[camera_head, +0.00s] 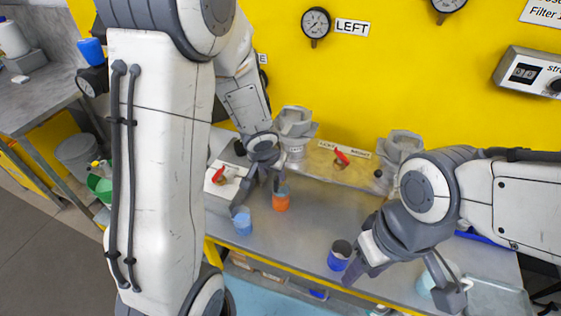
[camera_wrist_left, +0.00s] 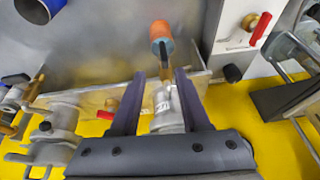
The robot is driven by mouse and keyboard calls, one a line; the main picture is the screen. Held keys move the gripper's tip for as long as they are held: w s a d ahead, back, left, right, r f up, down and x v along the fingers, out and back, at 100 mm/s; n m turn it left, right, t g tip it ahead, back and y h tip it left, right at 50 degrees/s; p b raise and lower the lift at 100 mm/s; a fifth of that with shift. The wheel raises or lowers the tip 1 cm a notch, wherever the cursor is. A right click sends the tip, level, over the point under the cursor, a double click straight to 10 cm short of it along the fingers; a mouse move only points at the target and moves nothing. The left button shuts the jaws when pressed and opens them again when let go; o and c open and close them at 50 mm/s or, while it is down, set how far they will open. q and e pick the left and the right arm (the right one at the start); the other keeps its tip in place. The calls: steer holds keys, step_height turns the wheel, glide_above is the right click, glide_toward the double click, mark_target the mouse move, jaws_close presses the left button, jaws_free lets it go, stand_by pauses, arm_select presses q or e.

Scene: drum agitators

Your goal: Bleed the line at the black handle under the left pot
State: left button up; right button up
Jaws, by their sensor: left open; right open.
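The left pot (camera_head: 297,122) is a grey vessel on the bench by the yellow wall. In the left wrist view its body (camera_wrist_left: 166,118) lies between my fingers, with a brown part below it pointing at an orange cup (camera_head: 281,200). A black knob (camera_head: 239,147) stands left of this pot; it also shows in the left wrist view (camera_wrist_left: 233,72). I cannot tell whether my gripper hides another black handle under the pot. My left gripper (camera_head: 259,194) is open in front of the pot. My right gripper (camera_head: 404,283) is open above the bench's front right.
Red-handled valves stand left (camera_head: 219,176) and right (camera_head: 341,156) of the left pot. The right pot (camera_head: 401,146) has a black knob (camera_head: 378,173) beside it.

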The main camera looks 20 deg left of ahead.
mark_target(275, 180)
arm_select(q)
steer(key=shift+h, duration=0.3)
steer(key=b+x, duration=0.2)
steer(key=x, duration=0.1)
steer(key=b+x, duration=0.2)
steer(key=x, duration=0.2)
steer(key=a+b+x, duration=0.1)
steer(key=b+x, duration=0.2)
steer(key=x, duration=0.1)
steer(key=shift+w, duration=0.25)
jaws_close()
